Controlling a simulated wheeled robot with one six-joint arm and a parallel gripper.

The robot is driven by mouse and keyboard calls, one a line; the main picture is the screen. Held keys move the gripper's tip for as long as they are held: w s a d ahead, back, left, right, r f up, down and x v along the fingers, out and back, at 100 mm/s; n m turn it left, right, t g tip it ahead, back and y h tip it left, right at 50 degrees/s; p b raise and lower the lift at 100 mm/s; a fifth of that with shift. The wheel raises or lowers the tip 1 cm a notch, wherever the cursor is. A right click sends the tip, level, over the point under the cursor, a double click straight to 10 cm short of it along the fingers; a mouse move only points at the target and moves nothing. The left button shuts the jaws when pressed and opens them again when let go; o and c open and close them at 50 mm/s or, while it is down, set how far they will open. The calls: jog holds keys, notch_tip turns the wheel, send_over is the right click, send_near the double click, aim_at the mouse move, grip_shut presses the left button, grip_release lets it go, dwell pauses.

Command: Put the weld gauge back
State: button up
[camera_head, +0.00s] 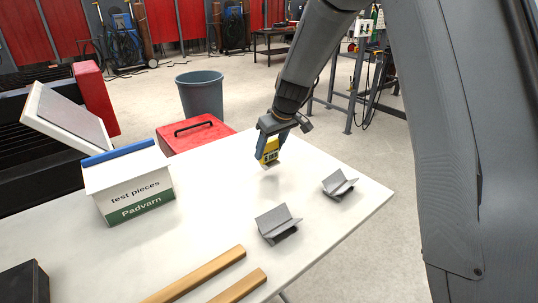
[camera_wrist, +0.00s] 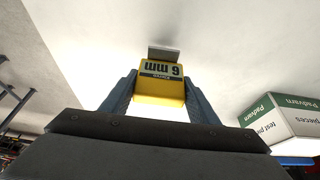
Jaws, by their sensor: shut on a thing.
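The weld gauge appears to be the yellow block (camera_head: 269,154) with a dark "6 mm" label and a grey metal end; it also shows in the wrist view (camera_wrist: 160,86). My gripper (camera_head: 270,147) is shut on it, with one blue finger on each side, as the wrist view of the gripper (camera_wrist: 160,97) shows. The gauge hangs above the white table (camera_head: 225,205), apart from its surface, with a faint shadow below. Two grey angled metal pieces, one nearer (camera_head: 277,224) and one farther right (camera_head: 339,185), stand on the table in front of it.
A white "test pieces" box (camera_head: 128,184) with a blue top edge stands at the left. A red toolbox (camera_head: 193,134) sits behind the table, before a grey bin (camera_head: 201,96). Wooden strips (camera_head: 197,275) and a dark block (camera_head: 24,283) are near the front. The table's middle is clear.

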aim_at(271, 152)
jog(key=shift+a+f+p, duration=0.1)
jog(key=shift+f+p, duration=0.2)
jog(key=shift+f, duration=1.1)
jog(key=shift+f, duration=0.2)
jog(key=o, duration=1.2)
jog(key=shift+o, duration=0.2)
jog(key=shift+r, duration=0.2)
jog(key=shift+r, duration=0.2)
jog(key=b+v, duration=0.4)
jog(key=v, duration=0.8)
jog(key=s+d+f+m+g+h, duration=0.1)
jog(key=s+d+f+m, duration=0.1)
jog(key=s, duration=0.7)
jog(key=s+d+f+m, duration=0.2)
jog(key=s+d+f, duration=0.3)
jog(key=s, duration=0.4)
jog(key=s+d+f+m+g+h, duration=0.1)
jog(key=s+d+f, duration=0.3)
jog(key=s, duration=0.5)
jog(key=shift+m+g+h, duration=0.3)
jog(key=shift+m, duration=0.6)
jog(key=shift+f, duration=0.1)
